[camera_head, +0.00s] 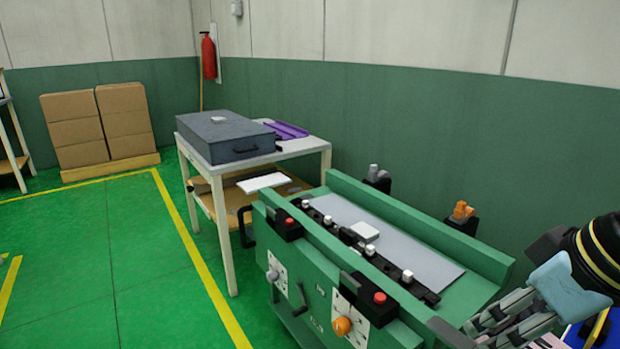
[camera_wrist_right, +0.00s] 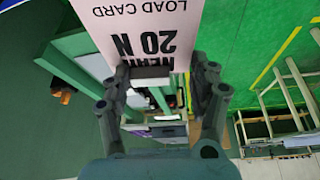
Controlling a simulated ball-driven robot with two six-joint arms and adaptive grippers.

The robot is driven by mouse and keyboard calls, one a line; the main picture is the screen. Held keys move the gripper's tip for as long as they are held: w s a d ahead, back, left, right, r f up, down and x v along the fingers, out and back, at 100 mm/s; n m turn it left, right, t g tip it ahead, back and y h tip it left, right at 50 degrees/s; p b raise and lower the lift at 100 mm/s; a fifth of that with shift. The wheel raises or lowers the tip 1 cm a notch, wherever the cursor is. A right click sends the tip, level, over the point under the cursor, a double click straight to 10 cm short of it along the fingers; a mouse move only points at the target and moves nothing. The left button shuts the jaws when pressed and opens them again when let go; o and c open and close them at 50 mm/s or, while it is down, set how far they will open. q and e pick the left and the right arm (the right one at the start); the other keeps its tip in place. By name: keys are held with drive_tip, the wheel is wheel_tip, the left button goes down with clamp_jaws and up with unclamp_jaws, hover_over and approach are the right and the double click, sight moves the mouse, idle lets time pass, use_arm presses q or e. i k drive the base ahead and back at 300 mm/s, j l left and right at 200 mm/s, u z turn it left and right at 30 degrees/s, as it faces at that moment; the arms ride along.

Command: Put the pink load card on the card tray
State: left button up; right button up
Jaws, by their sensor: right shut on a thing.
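The pale pink load card (camera_wrist_right: 140,30), printed "LOAD CARD" and "20 N", is held in my right gripper (camera_wrist_right: 155,85), upside down in the right wrist view. The fingers are shut on its lower edge. My left gripper is not in view.
The green machine (camera_head: 345,275) with a grey bed, knobs and red buttons stands in the middle. Behind it is a white table (camera_head: 300,147) with the grey case (camera_head: 225,135) and a lower shelf. Boxes (camera_head: 72,132) stand at the far left. The green floor at left is clear.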

sight(265, 181)
drive_tip(key=i+j, duration=0.2)
drive_tip(key=j, duration=0.15)
drive_tip(key=i+j, duration=0.2)
drive_tip(key=j, duration=0.2)
drive_tip(key=i+j, duration=0.45)
drive_tip(key=j, duration=0.25)
drive_tip(key=i+j, duration=0.2)
drive_tip(key=j, duration=0.15)
drive_tip(key=i+j, duration=0.3)
drive_tip(key=i, duration=0.25)
drive_tip(key=i+j, duration=0.35)
drive_tip(key=i, duration=0.15)
drive_tip(key=i+j, duration=0.3)
drive_tip(key=i, duration=0.25)
drive_tip(key=l+z, duration=0.05)
